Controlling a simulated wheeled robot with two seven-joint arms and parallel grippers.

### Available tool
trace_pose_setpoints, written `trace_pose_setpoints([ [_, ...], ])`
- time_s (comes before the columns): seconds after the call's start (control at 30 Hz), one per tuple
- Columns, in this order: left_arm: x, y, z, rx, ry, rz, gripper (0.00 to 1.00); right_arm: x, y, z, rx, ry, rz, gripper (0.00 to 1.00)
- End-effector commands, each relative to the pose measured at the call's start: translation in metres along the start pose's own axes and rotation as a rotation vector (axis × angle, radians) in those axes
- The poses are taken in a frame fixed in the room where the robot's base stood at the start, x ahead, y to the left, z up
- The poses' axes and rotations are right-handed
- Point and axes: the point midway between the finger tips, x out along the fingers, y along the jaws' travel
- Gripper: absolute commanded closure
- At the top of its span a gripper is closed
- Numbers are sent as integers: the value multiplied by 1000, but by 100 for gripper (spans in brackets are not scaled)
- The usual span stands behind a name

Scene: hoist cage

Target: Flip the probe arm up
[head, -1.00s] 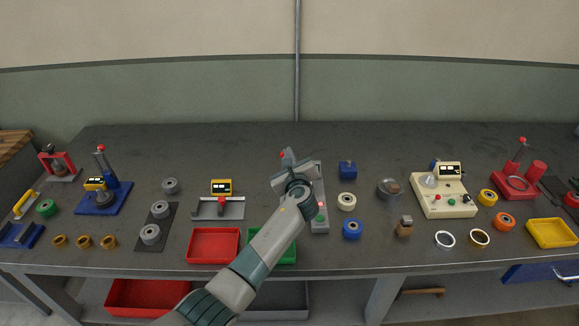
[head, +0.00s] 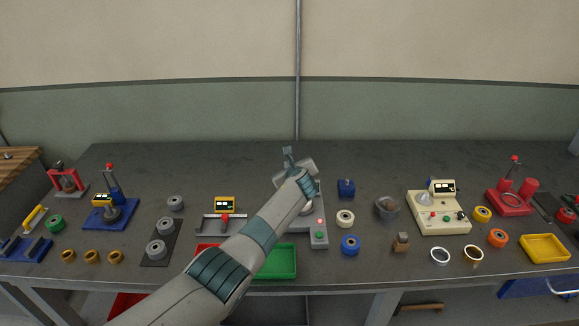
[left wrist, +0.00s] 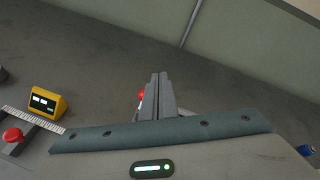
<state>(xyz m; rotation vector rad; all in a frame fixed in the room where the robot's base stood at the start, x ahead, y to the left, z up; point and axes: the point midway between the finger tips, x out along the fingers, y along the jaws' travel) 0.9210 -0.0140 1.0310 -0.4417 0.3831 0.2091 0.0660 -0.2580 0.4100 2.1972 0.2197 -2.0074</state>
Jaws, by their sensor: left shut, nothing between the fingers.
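In the left wrist view the shut fingers (left wrist: 158,80) point away over the bench. A red knob (left wrist: 141,96) shows just left of them, partly covered by the fingers; it seems to belong to the probe arm. The rest of the probe arm is hidden, so its angle and any contact cannot be told. My right gripper is out of view.
Left of the fixture are a yellow display (head: 225,204) on a grey gauge and a red tray (head: 207,250). A green tray (head: 285,262) is in front. A blue block (head: 346,188) and a cream ring (head: 345,218) stand close on the right. The bench behind is clear.

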Motion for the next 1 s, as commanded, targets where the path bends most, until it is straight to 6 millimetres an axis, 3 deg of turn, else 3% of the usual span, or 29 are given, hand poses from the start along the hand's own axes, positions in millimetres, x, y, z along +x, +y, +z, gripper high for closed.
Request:
trace_pose_setpoints([
  [0.73,0,-1,1,0,3,1,100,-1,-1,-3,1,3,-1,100],
  [1.0,-4,-5,14,-1,2,2,100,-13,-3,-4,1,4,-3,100],
])
